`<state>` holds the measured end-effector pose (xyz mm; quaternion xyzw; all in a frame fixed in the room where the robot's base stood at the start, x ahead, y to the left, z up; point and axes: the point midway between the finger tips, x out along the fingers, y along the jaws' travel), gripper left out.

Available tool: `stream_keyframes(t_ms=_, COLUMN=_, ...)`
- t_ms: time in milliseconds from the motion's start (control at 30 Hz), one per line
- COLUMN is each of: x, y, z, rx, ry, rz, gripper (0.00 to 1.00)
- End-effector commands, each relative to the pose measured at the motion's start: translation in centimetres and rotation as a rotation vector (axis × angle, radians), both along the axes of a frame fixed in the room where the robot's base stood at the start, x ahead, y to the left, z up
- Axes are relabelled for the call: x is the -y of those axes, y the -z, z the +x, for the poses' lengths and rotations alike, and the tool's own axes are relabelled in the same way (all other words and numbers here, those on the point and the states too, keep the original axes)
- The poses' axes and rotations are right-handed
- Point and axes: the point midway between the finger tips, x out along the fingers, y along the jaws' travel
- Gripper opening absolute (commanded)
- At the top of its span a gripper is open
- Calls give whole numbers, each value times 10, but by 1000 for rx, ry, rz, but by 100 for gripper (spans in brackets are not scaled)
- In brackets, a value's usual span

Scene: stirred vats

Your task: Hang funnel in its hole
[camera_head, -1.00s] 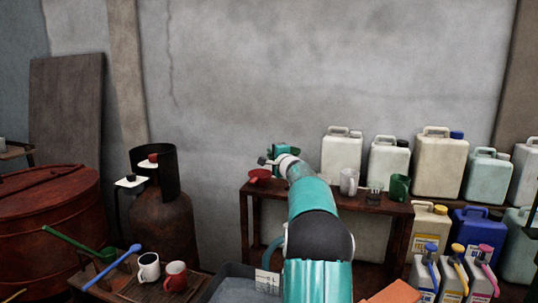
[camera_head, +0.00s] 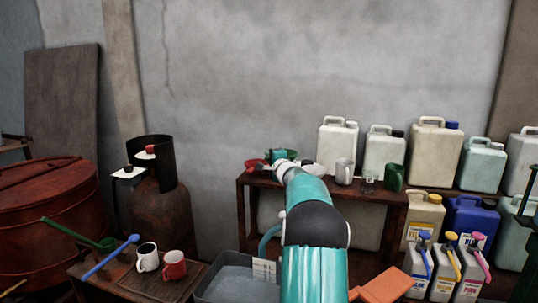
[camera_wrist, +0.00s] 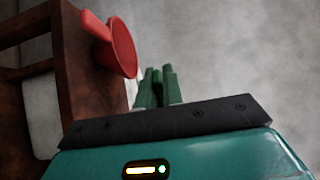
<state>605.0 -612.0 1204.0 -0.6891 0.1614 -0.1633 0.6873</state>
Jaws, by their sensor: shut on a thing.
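The red funnel (camera_head: 253,166) is at the left end of the brown wooden shelf in the head view. In the wrist view the funnel (camera_wrist: 120,48) is tilted, its wide mouth toward the right and its narrow spout toward the upper left. My gripper (camera_wrist: 158,72) has its green fingers close together beside the funnel's rim, shut on the funnel; the point of contact is not clear. In the head view my gripper (camera_head: 275,158) is low at the shelf's left part, partly hidden by my arm. I cannot make out the hole.
The shelf (camera_head: 243,195) bears white canisters (camera_head: 337,150), a grey mug (camera_head: 345,172), a glass and a green mug (camera_head: 394,178) to the right. A gas cylinder (camera_head: 160,215) stands left of it. A grey tub (camera_head: 235,290) and a low table with mugs lie in front.

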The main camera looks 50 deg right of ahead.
Motion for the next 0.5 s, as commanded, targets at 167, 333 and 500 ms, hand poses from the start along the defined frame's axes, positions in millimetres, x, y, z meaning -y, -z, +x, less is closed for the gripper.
stream_keyframes(t_ms=167, x=-1, y=13, z=2, rx=-2, ry=-2, rz=2, gripper=0)
stream_keyframes(t_ms=333, x=-1, y=24, z=2, rx=-2, ry=-3, rz=3, gripper=0)
stream_keyframes(t_ms=500, x=-1, y=34, z=2, rx=-1, ry=-2, rz=3, gripper=0)
